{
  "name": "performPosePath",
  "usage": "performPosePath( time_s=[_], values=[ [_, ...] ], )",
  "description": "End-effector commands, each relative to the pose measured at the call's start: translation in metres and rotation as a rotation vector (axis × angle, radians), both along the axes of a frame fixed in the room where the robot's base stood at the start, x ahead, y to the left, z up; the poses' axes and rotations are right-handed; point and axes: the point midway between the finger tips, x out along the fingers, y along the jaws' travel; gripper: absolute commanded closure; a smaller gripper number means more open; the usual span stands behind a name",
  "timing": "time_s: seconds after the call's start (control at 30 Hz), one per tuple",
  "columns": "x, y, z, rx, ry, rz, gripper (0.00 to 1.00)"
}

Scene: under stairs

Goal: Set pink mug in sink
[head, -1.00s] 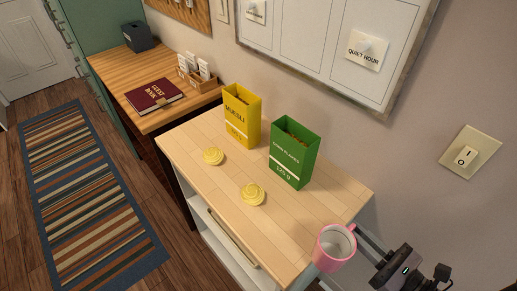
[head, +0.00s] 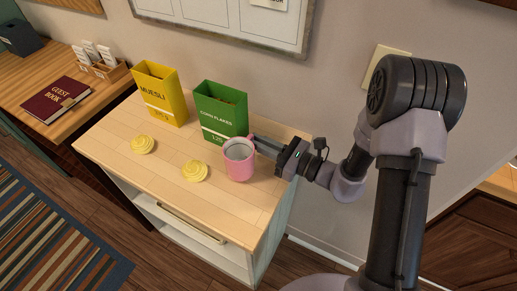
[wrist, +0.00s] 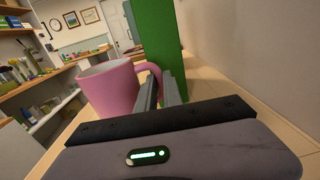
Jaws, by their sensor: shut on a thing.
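The pink mug (head: 239,165) is upright at the right part of the light wooden cabinet top, in front of the green corn flakes box. My gripper (head: 258,142) comes from the right and is shut on the mug's handle. In the wrist view the mug (wrist: 108,90) is left of the fingers (wrist: 160,92), with its handle at the fingertips. I cannot tell whether the mug's base touches the top or hangs just above it. No sink shows in these frames.
The corn flakes box (head: 221,112) and yellow muesli box (head: 160,93) stand at the back. A guest book (head: 57,99) lies on the left desk. A dark wooden cabinet (head: 480,235) is at right.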

Motion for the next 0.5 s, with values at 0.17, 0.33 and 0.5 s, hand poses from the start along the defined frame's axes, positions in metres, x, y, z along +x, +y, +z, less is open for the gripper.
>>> performPosePath(
  time_s=[0.17,0.33,0.5],
  values=[
    [-0.0003,-0.0004,-0.0180,0.000,0.000,0.000,1.00],
    [-0.0003,-0.0005,-0.0187,0.000,0.000,0.000,1.00],
    [-0.0006,-0.0006,-0.0200,-0.001,0.000,0.001,0.70]
  ],
)
